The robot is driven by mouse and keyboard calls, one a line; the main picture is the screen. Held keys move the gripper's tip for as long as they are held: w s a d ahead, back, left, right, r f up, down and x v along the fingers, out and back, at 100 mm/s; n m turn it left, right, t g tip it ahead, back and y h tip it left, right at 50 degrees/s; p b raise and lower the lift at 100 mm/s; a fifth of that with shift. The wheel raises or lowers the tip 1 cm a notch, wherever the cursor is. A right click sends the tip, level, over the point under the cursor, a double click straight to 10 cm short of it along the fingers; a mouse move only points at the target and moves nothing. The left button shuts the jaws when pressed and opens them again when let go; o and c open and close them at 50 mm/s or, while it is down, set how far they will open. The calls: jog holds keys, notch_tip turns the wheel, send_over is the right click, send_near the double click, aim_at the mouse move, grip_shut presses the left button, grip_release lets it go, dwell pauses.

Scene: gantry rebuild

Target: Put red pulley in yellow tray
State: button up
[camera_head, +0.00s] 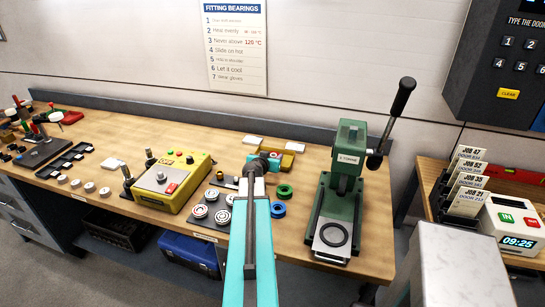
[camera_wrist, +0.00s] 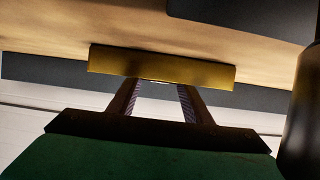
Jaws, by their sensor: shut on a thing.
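My gripper (camera_head: 263,160) is at the far end of my teal arm, over the back half of the bench and right at the yellow tray (camera_head: 290,146). A small patch of red, the red pulley (camera_head: 277,155), shows beside the jaws in front of the tray; most of it is hidden. The jaws are shut on it. In the wrist view the picture is upside down: the fingers (camera_wrist: 160,88) meet the edge of the yellow tray (camera_wrist: 160,67), and their tips and the pulley are hidden. I cannot tell whether the pulley touches the tray.
A green pulley (camera_head: 284,191) and a blue pulley (camera_head: 278,210) lie right of my arm. A green press (camera_head: 343,190) with a tall lever stands further right. A yellow control box (camera_head: 172,180) and a grey plate of bearings (camera_head: 211,211) are on the left.

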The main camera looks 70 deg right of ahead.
jog(key=shift+f, duration=0.1)
jog(key=o, duration=1.2)
jog(key=shift+c, duration=0.2)
jog(key=shift+r, duration=0.2)
jog(key=shift+a+r, duration=0.1)
jog(key=shift+a, duration=0.5)
jog(key=shift+b+v, duration=1.55)
jog(key=shift+v, duration=2.45)
jog(key=shift+s+r+p, duration=0.1)
jog(key=shift+r+p, duration=0.1)
jog(key=shift+p, duration=0.85)
jog(key=shift+a+r+p, duration=0.1)
jog(key=shift+p, duration=0.2)
jog(key=p+v, duration=0.2)
jog(key=p, duration=0.5)
